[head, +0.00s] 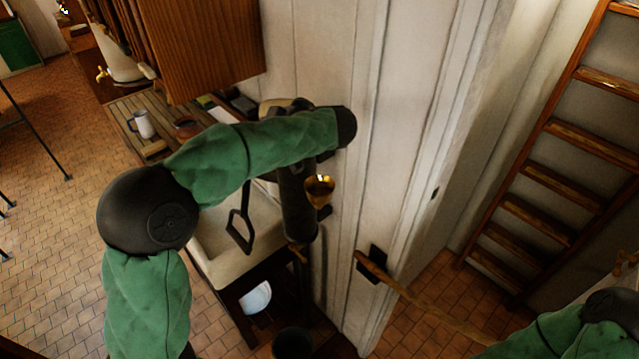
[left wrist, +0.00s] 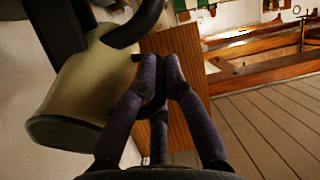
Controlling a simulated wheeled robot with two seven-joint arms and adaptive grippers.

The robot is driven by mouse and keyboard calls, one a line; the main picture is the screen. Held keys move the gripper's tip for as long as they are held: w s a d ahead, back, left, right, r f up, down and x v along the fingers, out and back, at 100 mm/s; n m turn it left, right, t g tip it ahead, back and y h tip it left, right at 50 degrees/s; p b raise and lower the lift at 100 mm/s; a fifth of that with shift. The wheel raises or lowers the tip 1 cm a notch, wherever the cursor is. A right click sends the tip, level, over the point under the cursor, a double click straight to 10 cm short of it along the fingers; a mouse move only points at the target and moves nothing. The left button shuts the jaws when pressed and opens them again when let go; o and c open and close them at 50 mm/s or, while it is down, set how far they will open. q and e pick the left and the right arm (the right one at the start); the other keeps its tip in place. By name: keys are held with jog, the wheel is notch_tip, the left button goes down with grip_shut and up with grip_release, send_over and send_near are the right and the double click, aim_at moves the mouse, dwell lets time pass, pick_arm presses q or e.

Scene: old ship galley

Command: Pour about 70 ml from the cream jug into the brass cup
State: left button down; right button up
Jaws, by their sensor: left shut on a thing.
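A cream-coloured vessel (left wrist: 75,95), which looks like the cream jug, fills the left of the left wrist view, tilted in the picture, with a dark curved handle (left wrist: 137,25). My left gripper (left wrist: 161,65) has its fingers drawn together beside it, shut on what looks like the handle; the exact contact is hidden. In the head view my left forearm hides most of this gripper, and only a cream patch (head: 272,105) shows behind the sleeve. The brass cup (head: 320,189) is upright below my left wrist, close to the pale wall. My right gripper is out of view.
A white jug (head: 143,124) and a brown bowl (head: 187,127) stand on the slatted counter (head: 125,108). A wooden cupboard (head: 215,45) overhangs it.

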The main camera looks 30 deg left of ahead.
pick_arm(q)
jog(key=shift+r+h, duration=0.35)
jog(key=shift+h, duration=0.45)
jog(key=shift+r, duration=0.1)
jog(key=shift+h, duration=0.3)
